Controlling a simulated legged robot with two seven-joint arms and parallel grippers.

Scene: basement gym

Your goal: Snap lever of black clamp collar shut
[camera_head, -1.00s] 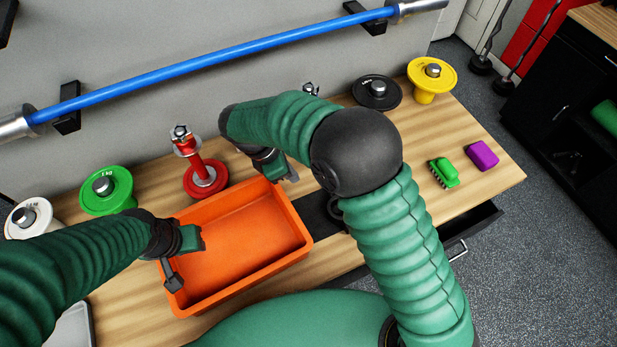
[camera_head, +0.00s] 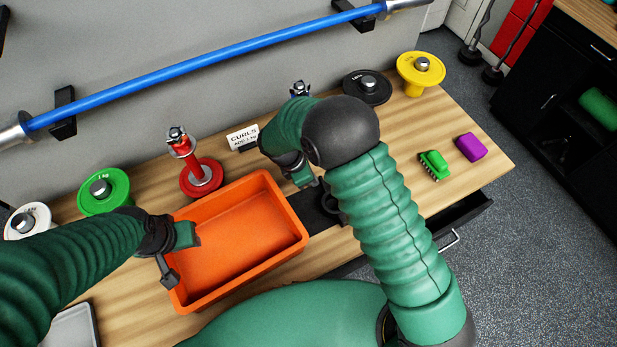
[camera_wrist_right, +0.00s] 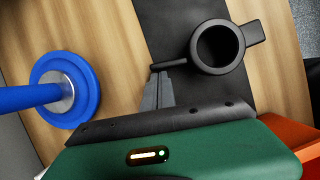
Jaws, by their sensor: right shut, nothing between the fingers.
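The black clamp collar (camera_wrist_right: 218,47) lies on a black mat in the right wrist view. A thin lever (camera_wrist_right: 170,64) sticks out from its ring to the left, and a block-like tab sits at its right. In the head view the collar (camera_head: 330,200) is partly hidden by my right arm. My right gripper (camera_head: 308,181) is shut and empty. In the wrist view its fingertips (camera_wrist_right: 157,74) are right at the lever's outer end; whether they touch is unclear. My left gripper (camera_head: 180,255) hangs over the orange bin, its finger opening unclear.
The orange bin (camera_head: 285,250) stands left of the black mat (camera_head: 312,212). A blue plate on a post (camera_wrist_right: 90,92) stands near my right gripper. A red plate stand (camera_head: 200,178) is behind the bin.

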